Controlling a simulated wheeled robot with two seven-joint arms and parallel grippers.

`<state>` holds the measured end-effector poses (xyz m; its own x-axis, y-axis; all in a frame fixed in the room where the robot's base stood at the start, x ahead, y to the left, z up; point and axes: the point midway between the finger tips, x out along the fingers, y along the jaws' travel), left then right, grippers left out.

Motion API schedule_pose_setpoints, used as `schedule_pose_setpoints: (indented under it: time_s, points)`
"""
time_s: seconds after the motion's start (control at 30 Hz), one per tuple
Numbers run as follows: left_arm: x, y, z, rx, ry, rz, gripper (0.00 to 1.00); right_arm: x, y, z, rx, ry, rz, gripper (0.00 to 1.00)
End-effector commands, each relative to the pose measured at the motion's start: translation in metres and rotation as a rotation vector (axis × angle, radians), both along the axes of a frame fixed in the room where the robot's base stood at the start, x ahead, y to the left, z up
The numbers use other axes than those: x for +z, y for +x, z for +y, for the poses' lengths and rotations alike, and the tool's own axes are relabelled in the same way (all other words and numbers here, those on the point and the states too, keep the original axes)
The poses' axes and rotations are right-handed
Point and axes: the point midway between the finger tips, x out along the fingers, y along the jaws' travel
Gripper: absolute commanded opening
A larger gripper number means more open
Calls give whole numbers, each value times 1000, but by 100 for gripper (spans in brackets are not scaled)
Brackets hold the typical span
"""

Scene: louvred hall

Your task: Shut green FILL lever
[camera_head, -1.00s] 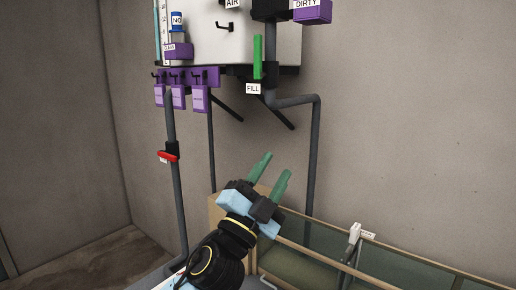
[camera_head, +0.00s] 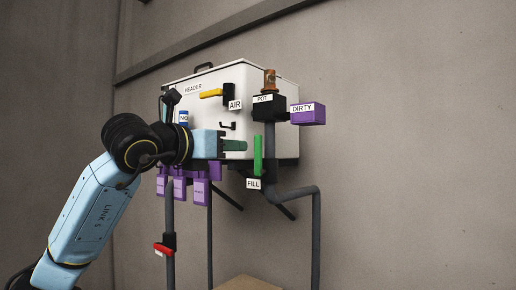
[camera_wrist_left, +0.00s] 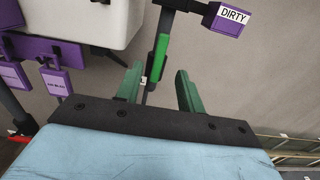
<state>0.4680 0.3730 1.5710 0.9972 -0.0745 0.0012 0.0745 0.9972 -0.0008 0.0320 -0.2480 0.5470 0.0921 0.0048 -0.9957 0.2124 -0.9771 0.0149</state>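The green FILL lever (camera_head: 257,154) stands upright on the grey pipe at the right front of the white header tank, just above the FILL label (camera_head: 254,184). My left gripper (camera_head: 236,146) is level with the lever and just left of it in the head view, its green fingers pointing toward it. In the left wrist view the lever (camera_wrist_left: 160,55) shows beyond and between the two fingertips of the gripper (camera_wrist_left: 160,82), which are spread apart with nothing between them that I can see gripped. My right gripper is not in view.
The white tank (camera_head: 268,88) carries a yellow handle (camera_head: 211,93) marked AIR. A POT fitting (camera_head: 266,107) and a purple DIRTY box (camera_head: 308,113) sit above and right of the lever. Purple tags (camera_head: 200,191) hang below; a red lever (camera_head: 163,249) is lower left.

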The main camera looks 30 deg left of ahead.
Motion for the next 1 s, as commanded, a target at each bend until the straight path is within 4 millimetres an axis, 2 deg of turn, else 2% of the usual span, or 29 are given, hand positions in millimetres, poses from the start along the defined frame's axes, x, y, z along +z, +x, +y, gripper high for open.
schedule_pose_setpoints:
  time_s: [0.17, 0.63, 0.77, 1.0]
  points:
    - [1, 17, -2, -2, -3, 5, 38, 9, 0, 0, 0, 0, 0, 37]
    - [3, 83, -8, -4, -1, 5, 38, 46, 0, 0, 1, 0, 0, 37]
    - [0, 81, -7, -4, 0, 1, 38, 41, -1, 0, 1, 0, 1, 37]
    - [0, 91, -8, -4, -1, 1, 38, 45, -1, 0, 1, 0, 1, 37]
